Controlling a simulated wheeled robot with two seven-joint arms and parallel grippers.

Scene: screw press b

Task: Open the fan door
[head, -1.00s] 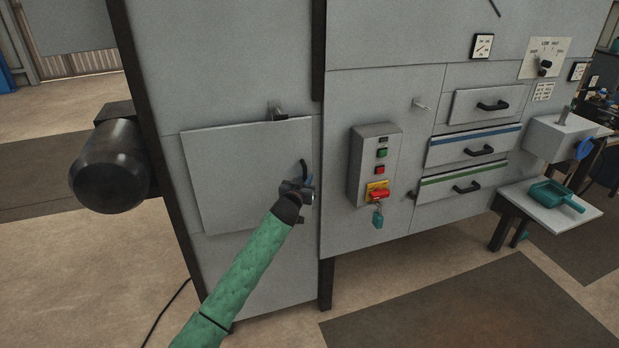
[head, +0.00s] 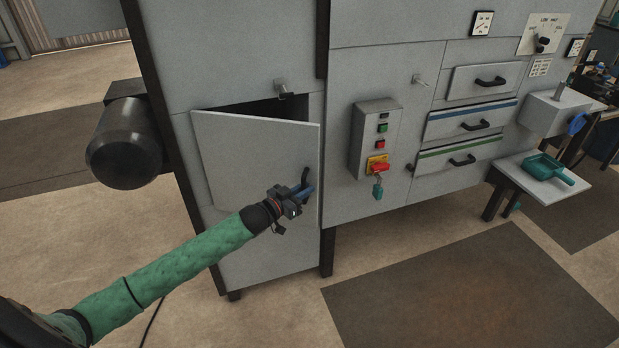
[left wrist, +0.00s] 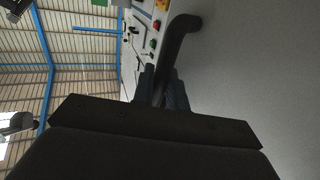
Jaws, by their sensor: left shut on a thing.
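The fan door (head: 255,165) is a flat grey panel low on the left side of the machine cabinet. My left gripper (head: 303,191) is shut on the handle. In the left wrist view the black handle (left wrist: 180,38) runs between the blue-grey fingers (left wrist: 160,88), with the door face (left wrist: 260,70) on the right. A small latch (head: 282,88) sits on the cabinet just above the door. My right gripper is not in view.
A control box (head: 374,145) with buttons and a red switch is right of the door. Drawers (head: 470,122) and a small shelf with a teal scoop (head: 548,168) are farther right. A dark motor (head: 125,145) juts out at left. The floor in front is clear.

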